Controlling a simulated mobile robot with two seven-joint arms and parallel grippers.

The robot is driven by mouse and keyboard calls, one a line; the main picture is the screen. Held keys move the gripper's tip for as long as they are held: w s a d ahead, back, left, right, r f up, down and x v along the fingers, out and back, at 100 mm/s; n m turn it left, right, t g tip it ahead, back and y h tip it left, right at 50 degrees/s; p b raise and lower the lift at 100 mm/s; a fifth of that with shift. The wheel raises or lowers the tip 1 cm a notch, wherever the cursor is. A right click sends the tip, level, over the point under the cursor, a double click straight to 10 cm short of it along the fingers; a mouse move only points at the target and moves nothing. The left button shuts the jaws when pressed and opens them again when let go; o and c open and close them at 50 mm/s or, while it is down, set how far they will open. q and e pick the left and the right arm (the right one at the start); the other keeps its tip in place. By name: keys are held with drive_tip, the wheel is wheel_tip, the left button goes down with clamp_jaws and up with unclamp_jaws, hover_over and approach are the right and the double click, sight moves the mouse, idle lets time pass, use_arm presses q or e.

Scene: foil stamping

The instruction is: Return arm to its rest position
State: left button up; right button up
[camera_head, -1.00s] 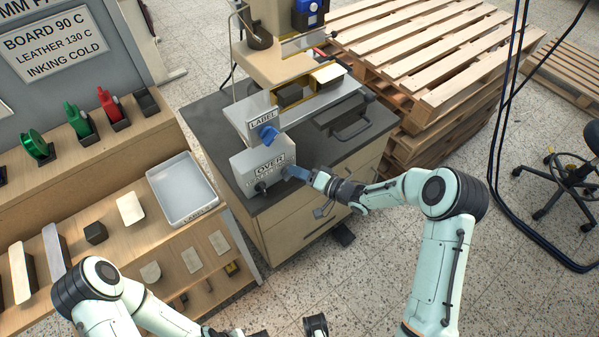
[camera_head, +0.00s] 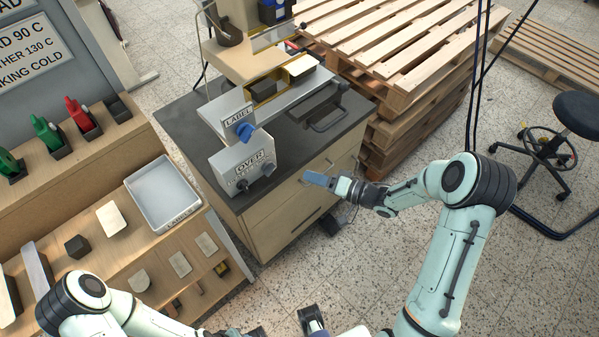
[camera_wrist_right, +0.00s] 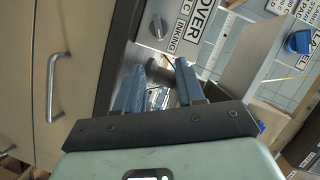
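My right gripper (camera_head: 318,180) is in front of the cabinet, to the right of the control box (camera_head: 243,164) labelled OVER and apart from it. In the right wrist view its two blue fingers (camera_wrist_right: 160,88) stand apart with nothing held between them. The box's dark knob and the blue knob (camera_wrist_right: 298,42) show beyond the fingers there. My left arm (camera_head: 95,300) enters at the lower left.
The press cabinet (camera_head: 285,205) stands in the middle, with drawer handles on its front. A grey tray (camera_head: 165,190) lies on the wooden shelf at left. Stacked pallets (camera_head: 400,60) stand behind, and a black stool (camera_head: 575,115) is at right.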

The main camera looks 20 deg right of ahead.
drive_tip(key=shift+v, duration=0.8)
drive_tip(key=shift+f, duration=0.1)
drive_tip(key=s+a+f+m+g+h+p, duration=0.1)
drive_tip(key=s+a+f+g+h, duration=0.15)
drive_tip(key=f, duration=0.45)
drive_tip(key=s+a+f+m+g+h+p, duration=0.1)
drive_tip(key=s+a+f+g+h+p, duration=0.2)
drive_tip(key=f, duration=0.5)
use_arm(q)
drive_tip(key=r, duration=0.1)
drive_tip(key=w+r, duration=0.1)
drive_tip(key=r, duration=0.1)
drive_tip(key=w+r, duration=0.1)
drive_tip(key=r, duration=0.1)
drive_tip(key=shift+w+p, duration=0.1)
drive_tip(key=shift+p, duration=0.2)
use_arm(e)
drive_tip(key=s+a+f+n+g, duration=0.1)
drive_tip(key=s+a+f+g, duration=0.2)
drive_tip(key=s, duration=0.7)
drive_tip(key=s+a+f+n+g+h, duration=0.1)
drive_tip(key=s+a+f+g, duration=0.2)
drive_tip(key=s, duration=0.8)
drive_tip(key=shift+s+a+n+g, duration=0.2)
drive_tip(key=shift+n+g, duration=0.1)
drive_tip(key=shift+g, duration=0.55)
drive_tip(key=shift+d, duration=0.1)
